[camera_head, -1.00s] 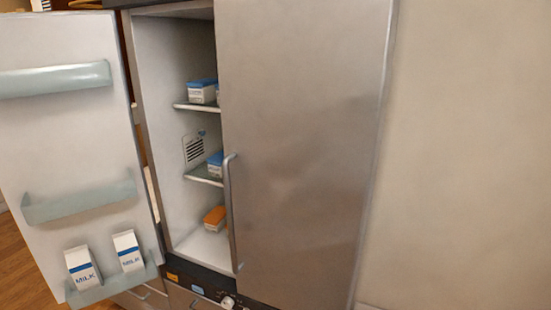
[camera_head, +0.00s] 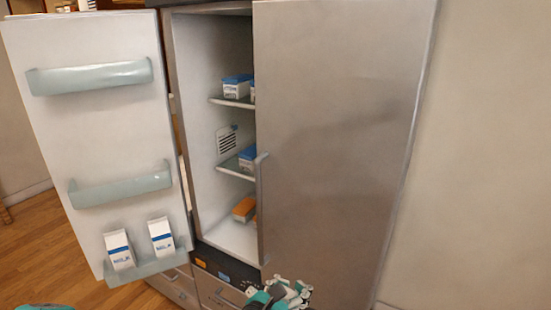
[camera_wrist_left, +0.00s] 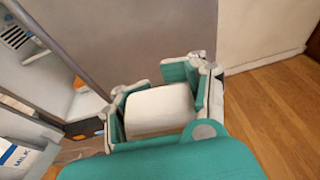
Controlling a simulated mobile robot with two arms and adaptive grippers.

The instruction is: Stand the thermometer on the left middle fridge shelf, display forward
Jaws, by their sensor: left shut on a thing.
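My left gripper (camera_head: 282,294) is at the bottom edge of the head view, in front of the fridge's closed right door. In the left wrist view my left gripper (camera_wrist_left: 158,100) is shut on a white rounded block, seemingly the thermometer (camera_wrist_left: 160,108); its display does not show. The left fridge compartment is open. Its middle shelf (camera_head: 228,165) carries a blue and white carton (camera_head: 248,158) at the right, partly hidden by the right door. The left part of that shelf looks clear. My right gripper is not in view.
The open left door (camera_head: 110,130) has milk cartons (camera_head: 119,250) in its bottom bin. The closed right door (camera_head: 335,140) covers part of the shelves. Another blue-topped carton (camera_head: 237,86) stands on the upper shelf, and an orange box (camera_head: 243,208) lies on the compartment floor.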

